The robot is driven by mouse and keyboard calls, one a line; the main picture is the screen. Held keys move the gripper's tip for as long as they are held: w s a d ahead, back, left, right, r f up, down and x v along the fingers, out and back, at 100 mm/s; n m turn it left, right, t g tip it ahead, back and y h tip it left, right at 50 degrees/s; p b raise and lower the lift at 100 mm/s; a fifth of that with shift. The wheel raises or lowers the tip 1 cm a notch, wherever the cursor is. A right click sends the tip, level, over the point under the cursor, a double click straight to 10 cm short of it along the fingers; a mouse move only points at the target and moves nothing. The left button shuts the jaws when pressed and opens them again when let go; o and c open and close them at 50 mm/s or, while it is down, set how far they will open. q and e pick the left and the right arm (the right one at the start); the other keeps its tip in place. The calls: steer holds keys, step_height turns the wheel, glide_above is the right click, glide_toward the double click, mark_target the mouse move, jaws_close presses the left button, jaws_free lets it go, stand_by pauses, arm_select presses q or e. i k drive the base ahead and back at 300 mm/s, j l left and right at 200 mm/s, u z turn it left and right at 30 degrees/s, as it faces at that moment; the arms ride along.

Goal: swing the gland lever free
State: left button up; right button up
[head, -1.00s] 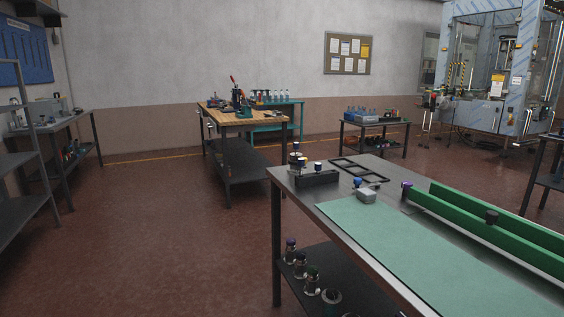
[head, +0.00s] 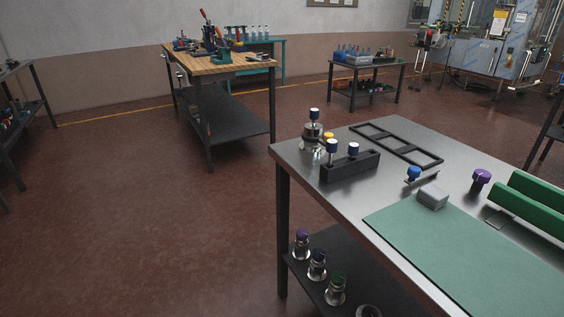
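I cannot make out a gland lever for certain. The film-wrapped machine (head: 490,50) stands at the back right, cut off by the frame edge, with small fittings at its left side too small to tell apart. A red-handled lever tool (head: 206,27) stands on the wooden-topped bench (head: 222,64) at the back left. A small metal fitting with a blue knob (head: 314,130) sits at the far left corner of the near steel table (head: 300,153). Neither of my grippers is in view.
The near table also bears a black holder (head: 350,166) with knobbed pieces, a black frame (head: 395,143), a grey block (head: 432,197), a green mat (head: 470,245) and green rails (head: 530,210). A low table (head: 366,66) stands behind. Open red floor (head: 130,200) lies left.

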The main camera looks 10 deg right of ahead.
mark_target(326, 139)
steer(key=i+l+z, duration=0.1)
steer(key=i+z, duration=0.9)
steer(key=k+j, duration=0.05)
